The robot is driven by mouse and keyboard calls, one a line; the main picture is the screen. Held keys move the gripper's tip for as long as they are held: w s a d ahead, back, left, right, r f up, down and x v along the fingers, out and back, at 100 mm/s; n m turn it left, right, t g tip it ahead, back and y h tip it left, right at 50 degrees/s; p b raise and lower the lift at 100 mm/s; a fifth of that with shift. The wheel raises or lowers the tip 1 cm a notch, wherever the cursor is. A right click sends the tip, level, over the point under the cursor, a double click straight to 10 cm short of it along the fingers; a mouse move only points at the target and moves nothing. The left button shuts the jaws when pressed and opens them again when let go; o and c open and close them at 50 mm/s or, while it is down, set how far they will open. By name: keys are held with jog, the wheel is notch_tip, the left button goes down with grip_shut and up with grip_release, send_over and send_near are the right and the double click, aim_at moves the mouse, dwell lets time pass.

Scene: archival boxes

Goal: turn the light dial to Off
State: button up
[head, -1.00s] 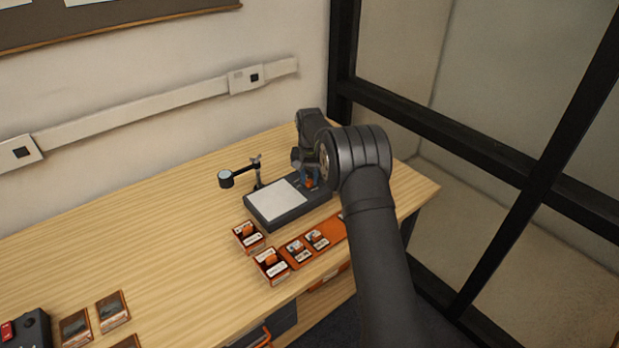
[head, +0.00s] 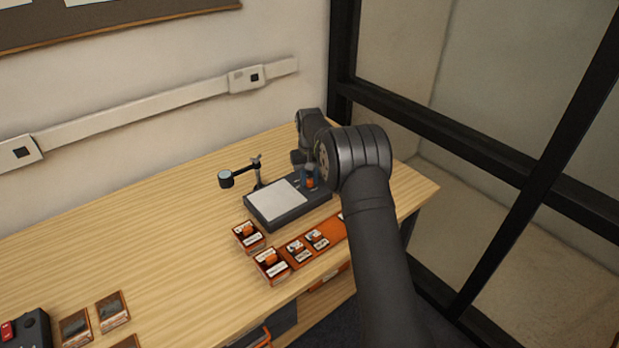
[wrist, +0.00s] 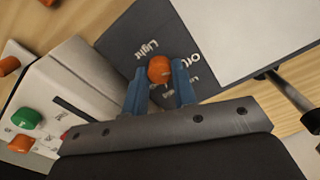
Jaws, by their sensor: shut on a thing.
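The light dial is an orange knob (wrist: 159,69) on the dark panel of the light box (wrist: 140,35), with "Light" printed to its left and "Off" to its right in the wrist view. More small lettering beside it is partly hidden. My gripper (wrist: 160,82) has its two blue fingers on either side of the knob, shut on it. In the head view the gripper (head: 310,173) is over the right end of the light box (head: 264,220), with the orange knob (head: 310,183) showing between the fingers. I cannot tell which setting the knob points to.
A magnifier on an arm (head: 226,179) stands behind the light box. Orange card boxes (head: 270,266) and an orange tray (head: 333,230) lie in front. The wrist view shows a pale device with a green button (wrist: 27,118) at left. The table's left middle is clear.

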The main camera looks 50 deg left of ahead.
aim_at(310, 181)
jog(key=o, duration=1)
notch_tip(310, 181, up, 18)
jog(key=shift+f, duration=0.25)
jog(key=shift+f, duration=0.15)
notch_tip(310, 181, down, 17)
jog(key=shift+f, duration=0.1)
dwell(0.5)
